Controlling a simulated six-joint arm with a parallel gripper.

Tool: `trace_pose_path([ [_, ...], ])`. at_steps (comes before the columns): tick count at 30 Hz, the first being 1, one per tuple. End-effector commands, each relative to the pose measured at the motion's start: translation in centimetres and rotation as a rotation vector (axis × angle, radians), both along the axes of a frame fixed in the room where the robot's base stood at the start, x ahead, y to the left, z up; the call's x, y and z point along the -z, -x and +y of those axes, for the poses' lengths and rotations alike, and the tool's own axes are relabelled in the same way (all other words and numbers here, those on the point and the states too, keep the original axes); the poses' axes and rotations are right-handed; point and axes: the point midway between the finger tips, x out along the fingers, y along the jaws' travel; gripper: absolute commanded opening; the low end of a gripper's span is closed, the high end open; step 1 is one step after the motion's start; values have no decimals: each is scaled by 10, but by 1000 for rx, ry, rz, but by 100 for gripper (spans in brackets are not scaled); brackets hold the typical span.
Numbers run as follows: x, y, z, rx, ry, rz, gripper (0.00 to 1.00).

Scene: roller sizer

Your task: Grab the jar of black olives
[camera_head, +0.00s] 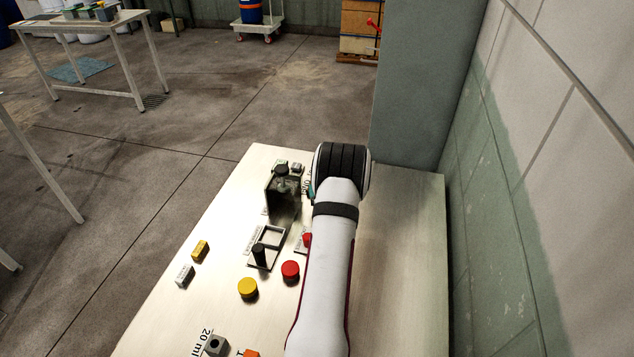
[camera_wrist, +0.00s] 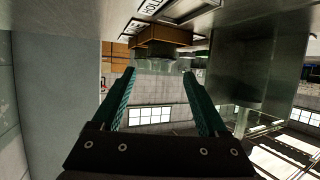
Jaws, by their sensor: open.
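The wrist view is upside down, with the tabletop along its top edge. My gripper (camera_wrist: 159,74) is open there, its two teal fingers apart with nothing held between them. Just beyond the fingertips, roughly centred between them, is a small clear, glass-like object (camera_wrist: 158,65) with a dark part, set at a brown square block (camera_wrist: 161,37). It may be the jar of olives, but I cannot read any label on it. In the head view my wrist hides the fingers and whatever is in front of them.
In the head view, a metal stand (camera_head: 284,208) with a dark knob is left of my wrist. A lever plate (camera_head: 265,248), red button (camera_head: 290,270) and yellow button (camera_head: 247,287) are nearer. A grey column (camera_head: 418,85) and wall bound the right. The table's right strip (camera_head: 400,260) is clear.

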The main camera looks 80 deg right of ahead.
Motion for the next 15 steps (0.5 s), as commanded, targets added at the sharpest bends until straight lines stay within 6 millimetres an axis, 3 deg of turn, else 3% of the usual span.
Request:
trace_pose_path([
  [12, 31, -24, -51, -1, -1, 0, 76],
  [15, 32, -25, -55, -1, -1, 1, 76],
])
